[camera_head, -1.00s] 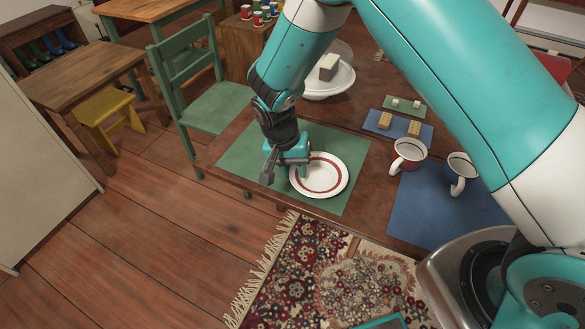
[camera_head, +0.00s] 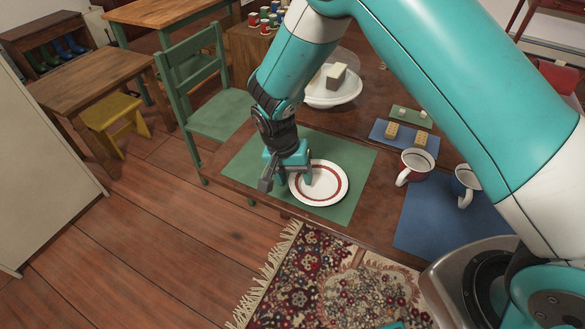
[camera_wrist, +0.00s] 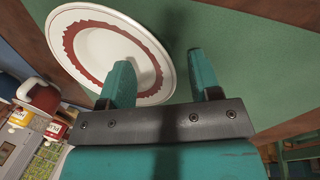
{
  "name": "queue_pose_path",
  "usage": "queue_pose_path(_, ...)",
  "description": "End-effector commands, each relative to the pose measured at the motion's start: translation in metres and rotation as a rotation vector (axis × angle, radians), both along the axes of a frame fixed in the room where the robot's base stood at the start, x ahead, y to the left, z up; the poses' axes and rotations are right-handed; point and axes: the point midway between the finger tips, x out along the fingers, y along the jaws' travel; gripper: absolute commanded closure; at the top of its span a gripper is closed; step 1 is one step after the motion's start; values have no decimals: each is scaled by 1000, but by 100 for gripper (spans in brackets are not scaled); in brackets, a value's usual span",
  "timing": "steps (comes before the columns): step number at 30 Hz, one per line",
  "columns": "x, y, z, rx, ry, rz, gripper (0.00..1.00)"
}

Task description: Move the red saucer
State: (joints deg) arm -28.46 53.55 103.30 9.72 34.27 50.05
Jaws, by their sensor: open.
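The red saucer (camera_head: 319,196) is a white dish with a red ring, lying on the green mat (camera_head: 351,164) on the table. It also shows in the wrist view (camera_wrist: 84,37), at the upper left. My gripper (camera_head: 287,184) is over the left edge of the saucer. In the wrist view my gripper (camera_wrist: 162,80) is open, with one finger over the saucer's rim and the other over bare green mat. Nothing is held between the fingers. I cannot tell whether a finger touches the rim.
A red mug (camera_head: 415,166) and a blue mug (camera_head: 464,182) stand to the right, near a blue mat (camera_head: 440,222). A white cake stand (camera_head: 345,93) with a block on it is behind. A green chair (camera_head: 215,105) stands at the table's left side.

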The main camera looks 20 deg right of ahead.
Motion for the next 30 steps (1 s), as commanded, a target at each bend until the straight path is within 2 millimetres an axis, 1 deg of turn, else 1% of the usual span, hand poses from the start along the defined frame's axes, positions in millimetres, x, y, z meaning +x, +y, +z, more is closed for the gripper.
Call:
queue_pose_path(5, 3, 3, 16, 2, -3, 0, 42)
queue_pose_path(8, 5, 8, 36, 3, -5, 0, 42)
queue_pose_path(18, 14, 26, 117, 3, -5, 0, 42)
queue_pose_path(21, 16, 31, 136, 2, -3, 1, 42)
queue_pose_path(25, 18, 35, 155, 1, -3, 0, 42)
queue_pose_path(30, 19, 38, 167, 0, 0, 0, 42)
